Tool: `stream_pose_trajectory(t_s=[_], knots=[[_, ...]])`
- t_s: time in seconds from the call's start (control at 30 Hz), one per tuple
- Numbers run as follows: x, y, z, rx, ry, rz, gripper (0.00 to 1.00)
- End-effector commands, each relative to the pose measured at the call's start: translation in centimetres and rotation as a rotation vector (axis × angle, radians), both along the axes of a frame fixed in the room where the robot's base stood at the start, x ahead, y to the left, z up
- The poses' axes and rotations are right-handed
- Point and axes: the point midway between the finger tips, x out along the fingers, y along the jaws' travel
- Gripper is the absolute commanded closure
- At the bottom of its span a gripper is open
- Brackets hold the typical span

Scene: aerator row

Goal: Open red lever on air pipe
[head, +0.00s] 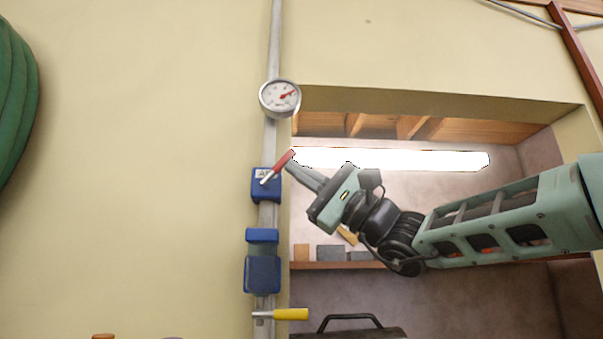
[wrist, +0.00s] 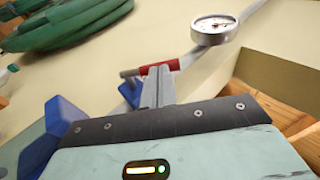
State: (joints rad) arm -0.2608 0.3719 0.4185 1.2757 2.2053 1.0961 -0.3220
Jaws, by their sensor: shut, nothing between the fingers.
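The red lever (head: 284,160) is on a blue valve block (head: 260,188) on the grey air pipe (head: 273,45). Its bare metal arm rises from the block and its red grip slants up to the right. The red grip also shows in the wrist view (wrist: 172,66), just beyond my fingertips. My gripper (head: 289,167) is shut and empty, with its fingertips right at the lever's grip, from the lower right. I cannot tell whether they touch it. In the wrist view the fingers (wrist: 158,80) cover part of the lever.
A round gauge (head: 280,98) sits on the pipe above the lever. A yellow lever (head: 290,314) and more blue fittings (head: 262,274) are lower down. A recess with a bright lamp (head: 400,159) and shelf (head: 340,265) lies behind my arm. A green hose (head: 15,105) hangs left; bare wall lies between.

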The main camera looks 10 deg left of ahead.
Motion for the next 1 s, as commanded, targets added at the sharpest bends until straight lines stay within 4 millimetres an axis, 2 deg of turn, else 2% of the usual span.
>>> stream_pose_trajectory(t_s=[0.4,0.7,1.0], knots=[[-0.2,0.6,2.7,-0.288,-0.077,-0.002,1.0],[-0.4,1.5,3.4,-0.509,-0.134,0.0,1.0],[-0.5,2.1,3.5,-0.544,-0.14,0.001,1.0]])
